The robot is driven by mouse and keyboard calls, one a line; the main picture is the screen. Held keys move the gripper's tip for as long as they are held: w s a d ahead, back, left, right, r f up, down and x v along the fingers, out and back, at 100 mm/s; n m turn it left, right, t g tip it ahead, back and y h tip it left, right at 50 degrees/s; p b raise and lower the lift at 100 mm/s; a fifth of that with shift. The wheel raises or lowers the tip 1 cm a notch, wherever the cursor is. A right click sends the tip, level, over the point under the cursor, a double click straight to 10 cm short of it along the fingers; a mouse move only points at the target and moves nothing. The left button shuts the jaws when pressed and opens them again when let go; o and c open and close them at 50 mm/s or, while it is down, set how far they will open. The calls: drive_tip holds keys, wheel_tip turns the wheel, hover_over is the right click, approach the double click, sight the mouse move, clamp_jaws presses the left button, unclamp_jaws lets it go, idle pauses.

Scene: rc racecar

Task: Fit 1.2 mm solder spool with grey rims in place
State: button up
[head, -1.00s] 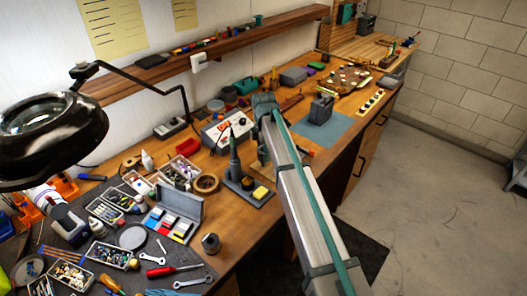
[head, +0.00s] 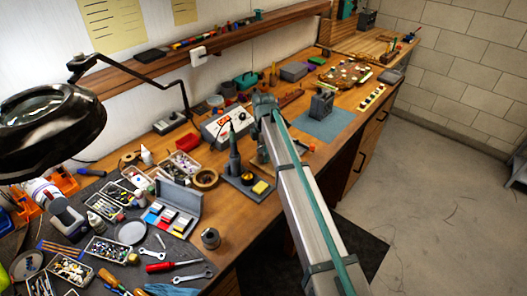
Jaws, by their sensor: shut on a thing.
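My arm crosses the head view from the lower right up to a grey joint (head: 264,106) over the bench. My gripper and whatever it holds are hidden behind the arm. I cannot pick out the 1.2 mm solder spool with certainty. A small grey round piece with a dark centre (head: 210,238) stands alone near the front edge; I cannot tell whether it is a spool. A small brown spool-like piece (head: 129,158) lies at the back left. The soldering stand (head: 240,178) with a yellow sponge (head: 261,187) stands left of my arm.
A magnifier lamp (head: 48,125) overhangs the left side. An open grey case (head: 180,195), parts trays (head: 105,250), a brown ring (head: 205,179) and hand tools crowd the left bench. A blue mat (head: 328,125) carries a grey device (head: 321,105) beyond my arm.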

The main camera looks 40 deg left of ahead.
drive_tip(key=shift+f, duration=0.55)
drive_tip(key=o, duration=1.8)
drive_tip(key=shift+r, duration=0.1)
drive_tip(key=shift+r+p, duration=1.75)
drive_tip(key=shift+r, duration=2.65)
